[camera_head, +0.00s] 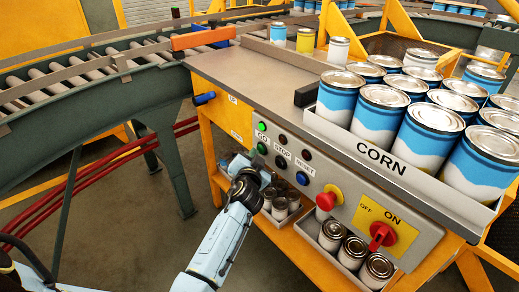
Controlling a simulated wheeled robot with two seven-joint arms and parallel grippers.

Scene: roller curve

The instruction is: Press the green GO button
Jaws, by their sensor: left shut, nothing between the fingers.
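The green GO button (262,148) is a small dark-green round button at the left end of the grey control panel (345,180). A lit green lamp sits above its GO label. My left gripper (257,168) is shut and empty, just below and in front of the GO button. Its fingertips are small and partly hidden by the wrist, so I cannot tell whether they touch the panel. The black STOP button (281,162) and blue RESET button (302,178) are to the right. My right gripper is not in view.
A red emergency knob (328,199) and red ON/OFF switch (382,235) stick out at right. A tray labelled CORN (390,172) holds several blue-white cans above. Small cans (333,234) stand on the shelf below. A roller conveyor (80,75) runs at left.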

